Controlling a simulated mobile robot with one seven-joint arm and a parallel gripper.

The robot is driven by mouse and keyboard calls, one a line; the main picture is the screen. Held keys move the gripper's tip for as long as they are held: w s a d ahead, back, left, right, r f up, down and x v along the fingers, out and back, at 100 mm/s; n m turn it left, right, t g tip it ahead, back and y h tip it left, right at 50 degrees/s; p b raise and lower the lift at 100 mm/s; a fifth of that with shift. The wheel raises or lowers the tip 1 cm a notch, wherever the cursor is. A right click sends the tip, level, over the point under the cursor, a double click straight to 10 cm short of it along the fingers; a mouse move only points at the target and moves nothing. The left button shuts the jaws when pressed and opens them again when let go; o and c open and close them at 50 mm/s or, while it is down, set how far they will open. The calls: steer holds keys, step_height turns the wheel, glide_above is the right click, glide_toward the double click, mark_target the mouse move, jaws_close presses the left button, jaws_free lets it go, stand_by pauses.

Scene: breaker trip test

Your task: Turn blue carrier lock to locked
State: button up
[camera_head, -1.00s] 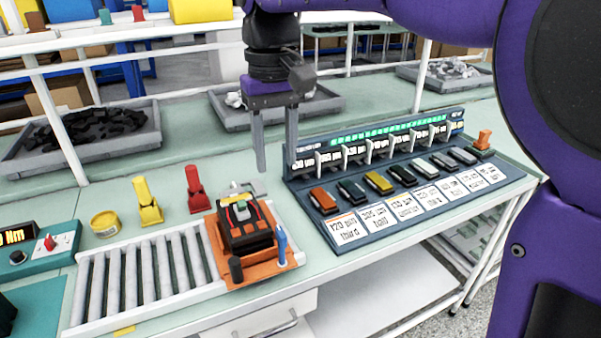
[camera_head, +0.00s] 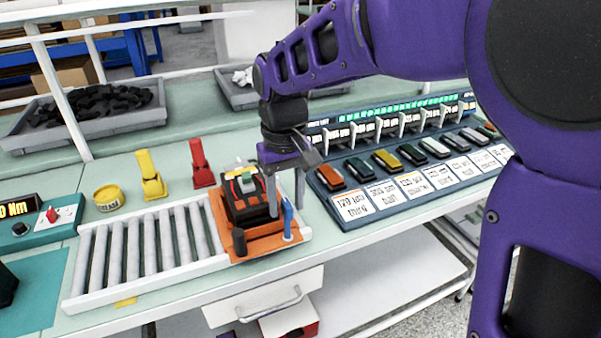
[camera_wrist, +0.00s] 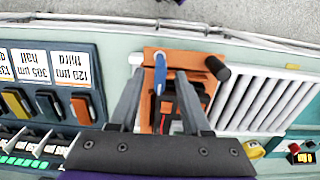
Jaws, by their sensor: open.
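The blue carrier lock (camera_head: 289,220) is a small upright blue lever at the right front corner of the orange carrier (camera_head: 262,246). A black breaker (camera_head: 246,205) sits on the carrier. My gripper (camera_head: 286,212) is open and points down over the carrier's right side, with its fingers around the lock's position in the picture. In the wrist view the blue lock (camera_wrist: 160,76) shows between and beyond the two open fingertips (camera_wrist: 163,88). I cannot tell whether either finger touches it. The orange carrier (camera_wrist: 190,66) lies under the fingers there.
The roller conveyor (camera_head: 140,250) runs left from the carrier. A rack of coloured modules (camera_head: 400,165) stands close on the right. A red clamp-like piece (camera_head: 200,163), a yellow one (camera_head: 151,175) and a yellow tin (camera_head: 107,198) stand behind. A drawer (camera_head: 265,300) is below the front edge.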

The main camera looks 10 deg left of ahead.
steer(key=shift+f, duration=0.1)
jaws_close()
steer(key=shift+m, duration=0.3)
steer(key=m+p, duration=0.2)
steer(key=m, duration=0.1)
steer(key=shift+m, duration=0.3)
steer(key=m+p, duration=0.1)
steer(key=m, duration=0.3)
steer(key=shift+m, duration=0.3)
steer(key=m+p, duration=0.1)
steer(key=m, duration=0.3)
steer(key=shift+m, duration=0.3)
steer(key=m+p, duration=0.1)
steer(key=m, duration=0.3)
steer(key=shift+m, duration=0.3)
